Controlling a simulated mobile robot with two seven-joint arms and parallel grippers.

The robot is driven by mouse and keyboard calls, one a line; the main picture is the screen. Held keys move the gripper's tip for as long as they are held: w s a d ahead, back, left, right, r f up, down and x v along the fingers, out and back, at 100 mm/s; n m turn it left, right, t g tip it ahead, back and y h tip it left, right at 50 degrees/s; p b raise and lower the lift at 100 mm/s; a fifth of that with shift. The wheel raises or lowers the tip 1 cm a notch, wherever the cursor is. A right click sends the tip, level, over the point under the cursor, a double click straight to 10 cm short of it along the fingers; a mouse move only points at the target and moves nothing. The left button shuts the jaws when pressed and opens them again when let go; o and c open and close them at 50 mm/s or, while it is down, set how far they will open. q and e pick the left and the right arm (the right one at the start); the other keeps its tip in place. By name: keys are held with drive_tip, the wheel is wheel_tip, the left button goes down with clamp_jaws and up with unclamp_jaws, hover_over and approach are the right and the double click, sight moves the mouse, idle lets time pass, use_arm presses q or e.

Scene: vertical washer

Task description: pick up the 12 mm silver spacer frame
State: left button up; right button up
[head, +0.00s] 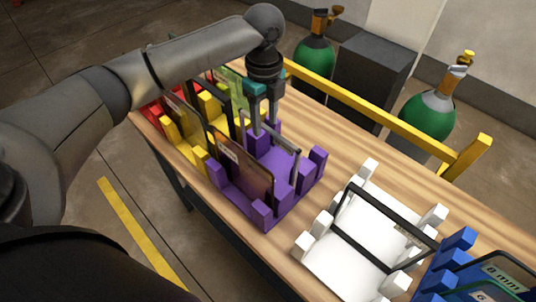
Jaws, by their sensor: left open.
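A silver-grey spacer frame (285,139) stands upright in the purple rack (303,172) on the wooden table; no size label on it can be read. My left gripper (264,128) comes down from above with its fingers pointing down at the far left part of this frame. It is open. The fingertips overlap the frame in the picture, and I cannot tell whether they touch it or straddle its bar. A dark brownish pane (243,168) with a small label stands in front in the same rack. My right gripper is not in view.
Yellow (187,152) and red racks with panes stand to the left. A yellow rail (370,115) and green cylinders are behind the table.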

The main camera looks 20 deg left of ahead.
use_arm(q)
drive_tip(key=shift+s+d+f, duration=0.1)
drive_tip(key=shift+d+f, duration=0.1)
drive_tip(key=shift+f, duration=1.3)
drive_tip(key=shift+s+d+f, duration=0.1)
drive_tip(key=shift+d+f, duration=0.1)
drive_tip(key=shift+f, duration=1.25)
drive_tip(key=shift+w, duration=0.1)
clamp_jaws()
drive_tip(key=shift+r, duration=0.1)
